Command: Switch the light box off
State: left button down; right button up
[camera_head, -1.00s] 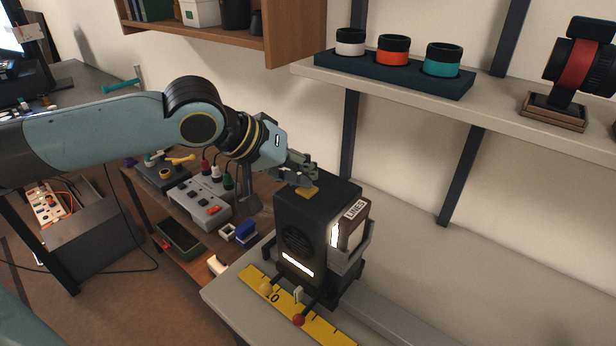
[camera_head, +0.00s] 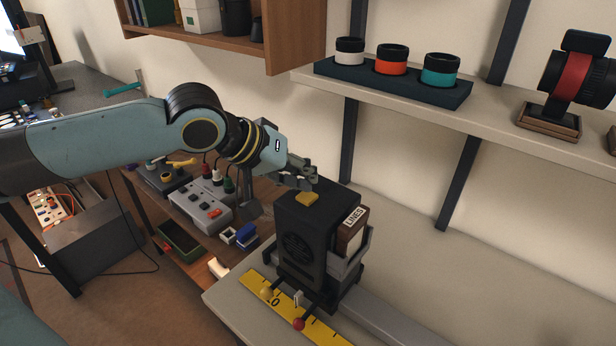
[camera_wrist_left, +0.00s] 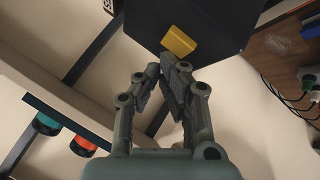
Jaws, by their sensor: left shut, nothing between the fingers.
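The light box (camera_head: 302,245) is a black housing on the pale bench, with a round vent on its front and a slide marked LINES (camera_head: 352,232) in its side holder. Its front slot and side window are dark. A yellow button (camera_head: 307,198) sits on its top; it also shows in the left wrist view (camera_wrist_left: 179,41). My left gripper (camera_head: 312,181) is shut and empty, just above and behind the yellow button, apart from it in the head view. In the left wrist view its fingertips (camera_wrist_left: 172,62) lie just below the button. My right gripper is not in view.
A yellow ruler (camera_head: 258,286) and small knobbed levers (camera_head: 299,323) lie in front of the box. A shelf with lens rings (camera_head: 391,62) runs above right. A grey control box (camera_head: 200,207) stands on the lower wooden table at left.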

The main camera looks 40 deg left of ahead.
aim_at(304, 194)
pick_arm(q)
jog(key=shift+r+p, duration=2.25)
jog(key=shift+p, duration=0.55)
jog(key=shift+r, duration=0.75)
